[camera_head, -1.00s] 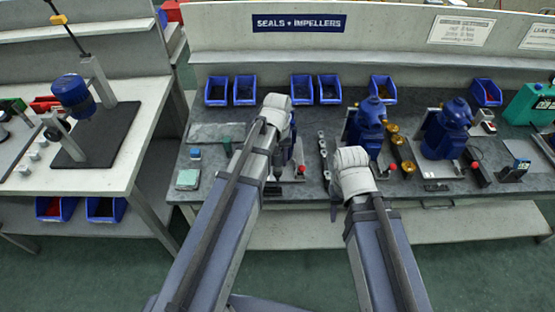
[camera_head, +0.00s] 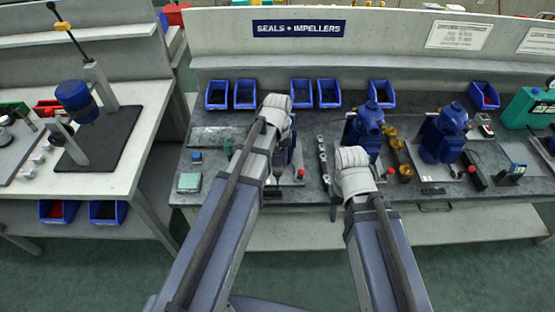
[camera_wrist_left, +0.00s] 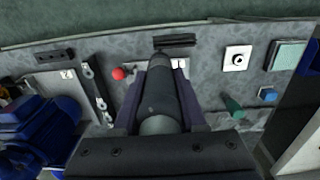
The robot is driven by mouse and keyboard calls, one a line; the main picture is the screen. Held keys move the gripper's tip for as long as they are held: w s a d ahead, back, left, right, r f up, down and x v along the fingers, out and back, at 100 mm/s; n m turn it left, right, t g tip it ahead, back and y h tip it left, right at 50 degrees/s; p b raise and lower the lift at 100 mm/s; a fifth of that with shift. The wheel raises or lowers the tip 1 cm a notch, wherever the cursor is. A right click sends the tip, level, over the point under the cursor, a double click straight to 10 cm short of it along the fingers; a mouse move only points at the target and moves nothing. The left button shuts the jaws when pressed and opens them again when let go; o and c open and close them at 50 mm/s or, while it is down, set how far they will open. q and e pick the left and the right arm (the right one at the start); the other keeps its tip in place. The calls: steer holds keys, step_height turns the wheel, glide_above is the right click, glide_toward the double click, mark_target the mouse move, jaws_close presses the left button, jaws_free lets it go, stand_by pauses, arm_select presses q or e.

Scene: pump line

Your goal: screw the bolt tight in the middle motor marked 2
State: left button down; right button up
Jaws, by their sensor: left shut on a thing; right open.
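The middle blue motor (camera_head: 370,120) stands upright on the grey bench, with another blue motor (camera_head: 443,135) to its right. In the left wrist view, a plate marked 2 (camera_wrist_left: 66,74) lies beside a blue motor (camera_wrist_left: 45,125) at the left. My left gripper (camera_wrist_left: 163,84) is shut on a dark cylindrical tool (camera_wrist_left: 160,100); in the head view my arm mostly hides it, left of the middle motor. My right gripper (camera_head: 334,208) is open, at the bench's front edge below the middle motor; its fingers are mostly hidden. I cannot make out the bolt.
Blue bins (camera_head: 330,92) line the back of the bench. A red button (camera_wrist_left: 119,73) and a slim dark rail with pale pieces (camera_wrist_left: 95,90) lie close to the left gripper. A green part (camera_wrist_left: 233,106) and a small blue block (camera_wrist_left: 267,94) lie to its right.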

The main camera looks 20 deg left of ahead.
arm_select(q)
steer(key=shift+r+p, duration=1.15)
steer(key=shift+r, duration=0.2)
arm_select(e)
steer(key=shift+r, duration=1.3)
arm_select(q)
step_height(320, 180, up, 25)
steer(key=p, duration=2.5)
steer(key=shift+r, duration=0.2)
arm_select(e)
step_height(320, 180, up, 25)
steer(key=shift+r, duration=0.2)
arm_select(q)
steer(key=shift+f, duration=0.25)
arm_select(e)
steer(key=shift+f, duration=0.2)
